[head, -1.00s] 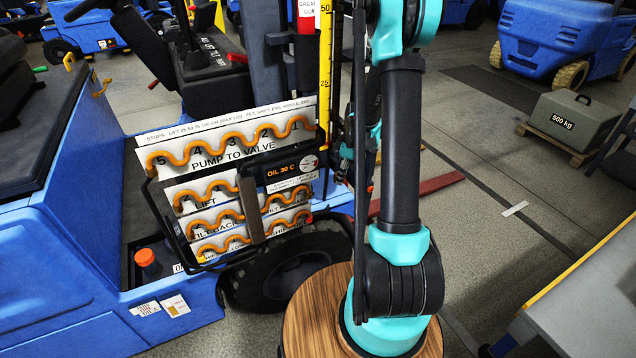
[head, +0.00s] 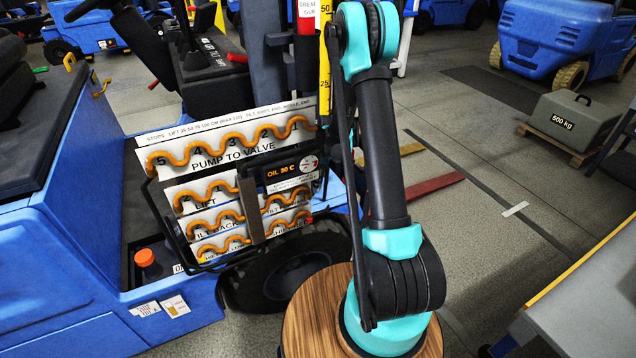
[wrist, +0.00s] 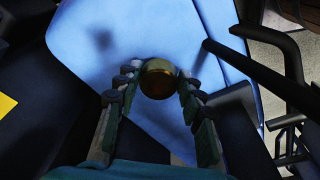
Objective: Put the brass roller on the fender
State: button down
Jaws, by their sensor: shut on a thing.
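The brass roller (wrist: 158,79) sits between the two fingers of my gripper (wrist: 157,84) in the wrist view. My gripper is shut on it. A smooth blue panel (wrist: 190,35), which looks like the truck's fender, lies beyond the roller and fills the middle of the wrist view. I cannot tell how large the gap between roller and panel is. My gripper and the roller are not seen in the head view; my arm stands at the right of the blue truck (head: 55,270).
A black bar (wrist: 265,75) crosses the right of the wrist view close to the panel. In the head view, a rack of orange wavy hoses (head: 230,190) hangs over a black tyre (head: 290,280).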

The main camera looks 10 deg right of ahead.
jog(key=shift+w+a+f, duration=0.1)
jog(key=shift+a+f, duration=0.05)
jog(key=shift+f, duration=0.3)
jog(key=shift+f, duration=0.1)
jog(key=c, duration=1)
grip_release()
jog(key=shift+o, duration=0.2)
notch_tip(320, 180, up, 12)
jog(key=d+f, duration=0.1)
jog(key=d, duration=0.1)
jog(key=s+d+r+m+t, duration=0.1)
jog(key=s+r+m, duration=0.25)
jog(key=s, duration=0.45)
jog(key=s+r+m+t, duration=0.1)
jog(key=s+r+m, duration=0.25)
jog(key=s, duration=0.45)
jog(key=s+d+m+t+h, duration=0.1)
jog(key=s+m, duration=0.4)
jog(key=s, duration=1.1)
jog(key=shift+d+f+m+h, duration=0.3)
jog(key=shift+d+f, duration=0.15)
